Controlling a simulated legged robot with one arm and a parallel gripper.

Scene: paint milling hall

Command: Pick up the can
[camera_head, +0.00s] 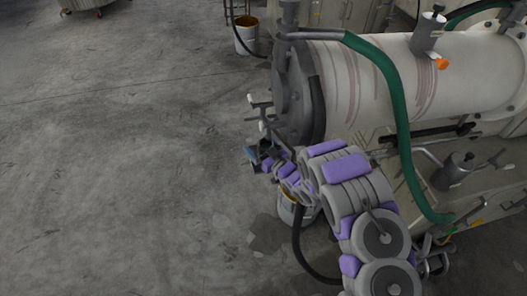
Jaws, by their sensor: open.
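My arm reaches in from the lower right, grey with purple pads, and ends in my gripper (262,155) near the middle of the picture. The gripper is open, small and dark against the floor, in front of the mill's end face. A small bluish shape (250,154) shows at its tip; I cannot tell whether it is part of the gripper or another thing. A pale can-like bucket (290,212) with an orange-brown inside stands on the floor below the arm, partly hidden by it. Another white bucket (246,40) with orange contents stands farther back. I cannot tell which is the can.
A large paint-streaked cylindrical mill (375,80) fills the right side, with a green hose (402,130) hanging over it. Valve handles (258,108) stick out left of its end. A black hose (298,245) curves to the floor. The grey floor (120,170) at left is clear.

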